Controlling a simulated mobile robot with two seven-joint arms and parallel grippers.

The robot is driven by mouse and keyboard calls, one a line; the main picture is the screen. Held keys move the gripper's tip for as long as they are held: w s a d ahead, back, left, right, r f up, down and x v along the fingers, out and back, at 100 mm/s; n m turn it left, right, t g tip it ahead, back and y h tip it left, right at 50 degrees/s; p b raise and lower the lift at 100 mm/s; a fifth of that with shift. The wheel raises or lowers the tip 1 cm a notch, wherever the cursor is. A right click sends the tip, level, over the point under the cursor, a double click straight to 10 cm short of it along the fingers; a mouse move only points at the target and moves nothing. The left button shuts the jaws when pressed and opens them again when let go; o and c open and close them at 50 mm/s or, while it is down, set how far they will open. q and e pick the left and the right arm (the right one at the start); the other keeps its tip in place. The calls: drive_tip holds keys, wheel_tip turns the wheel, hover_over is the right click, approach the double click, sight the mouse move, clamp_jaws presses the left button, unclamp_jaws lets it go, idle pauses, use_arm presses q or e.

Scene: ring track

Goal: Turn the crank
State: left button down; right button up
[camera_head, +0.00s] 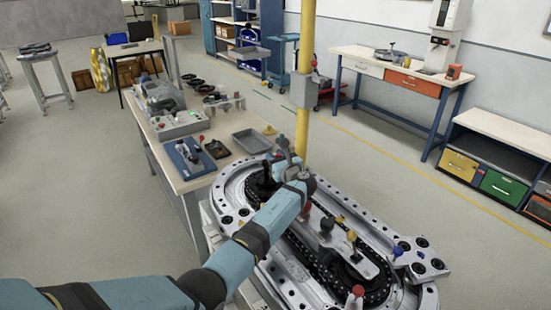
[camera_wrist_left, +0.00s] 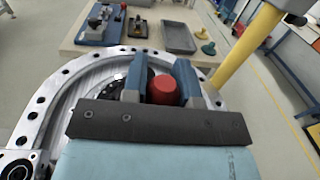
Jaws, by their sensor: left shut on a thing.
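The ring track machine (camera_head: 380,225) is a silver oval with a dark chain loop and several coloured knobs. My left arm reaches across it, and my left gripper (camera_head: 284,152) is over its far end. In the left wrist view, my left gripper (camera_wrist_left: 160,78) is shut on a red knob (camera_wrist_left: 164,91), with one blue finger on each side. The knob seems to be the crank's handle; the crank's arm below it is hidden by the gripper. My right gripper is in neither view.
A yellow post (camera_head: 303,100) with a grey box rises close beyond my left gripper. A workbench (camera_head: 200,172) behind the track holds a grey tray (camera_head: 251,140), a blue fixture (camera_head: 184,157) and other parts. A red knob (camera_head: 357,290) stands at the track's near end.

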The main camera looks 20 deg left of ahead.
use_arm(q)
drive_tip(key=c, duration=0.9)
unclamp_jaws()
drive_tip(key=b+v, duration=0.1)
drive_tip(key=v, duration=1.2)
drive_tip(key=shift+s+d, duration=0.2)
drive_tip(key=shift+d, duration=0.15)
